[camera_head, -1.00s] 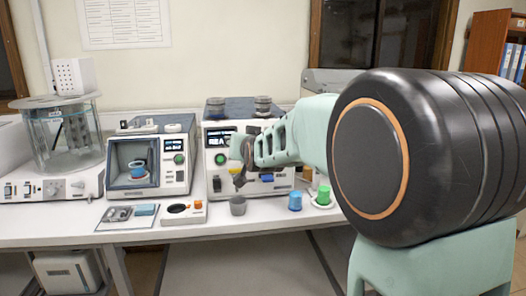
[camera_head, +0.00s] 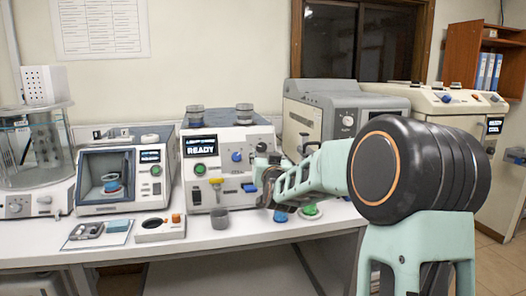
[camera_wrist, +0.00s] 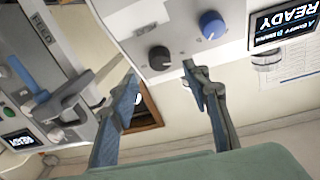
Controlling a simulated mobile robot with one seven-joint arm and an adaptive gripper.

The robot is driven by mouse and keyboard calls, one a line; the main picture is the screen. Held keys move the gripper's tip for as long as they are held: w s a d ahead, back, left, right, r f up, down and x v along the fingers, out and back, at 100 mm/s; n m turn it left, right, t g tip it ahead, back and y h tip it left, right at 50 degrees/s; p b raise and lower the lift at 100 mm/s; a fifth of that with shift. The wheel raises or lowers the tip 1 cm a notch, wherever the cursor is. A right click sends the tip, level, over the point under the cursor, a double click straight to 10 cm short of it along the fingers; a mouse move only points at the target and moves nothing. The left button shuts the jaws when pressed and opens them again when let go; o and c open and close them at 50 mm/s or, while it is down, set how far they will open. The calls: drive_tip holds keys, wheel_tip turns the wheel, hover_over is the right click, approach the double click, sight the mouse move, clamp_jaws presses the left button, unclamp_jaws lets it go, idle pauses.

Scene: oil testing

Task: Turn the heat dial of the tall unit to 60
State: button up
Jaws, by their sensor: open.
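The white unit with the READY display (camera_head: 201,146) stands mid-bench in the head view. Its blue dial (camera_head: 237,156) and black dial (camera_wrist: 159,58) are on its front; the blue dial also shows in the wrist view (camera_wrist: 212,24). I cannot read any dial scale or number.
A grey unit (camera_head: 322,112) stands close on the right of the white one. A grey cup (camera_head: 219,218), a blue cup (camera_head: 281,214) and a green-topped container (camera_head: 310,210) stand on the bench (camera_head: 235,236) below the gripper. A smaller windowed unit (camera_head: 118,172) is at left.

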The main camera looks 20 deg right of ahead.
sight(262, 148)
drive_tip(key=shift+w+d, duration=0.25)
drive_tip(key=shift+w, duration=1.3)
drive_tip(key=shift+w+d, duration=0.2)
drive_tip(key=shift+w, duration=1.35)
drive_tip(key=c, duration=1.1)
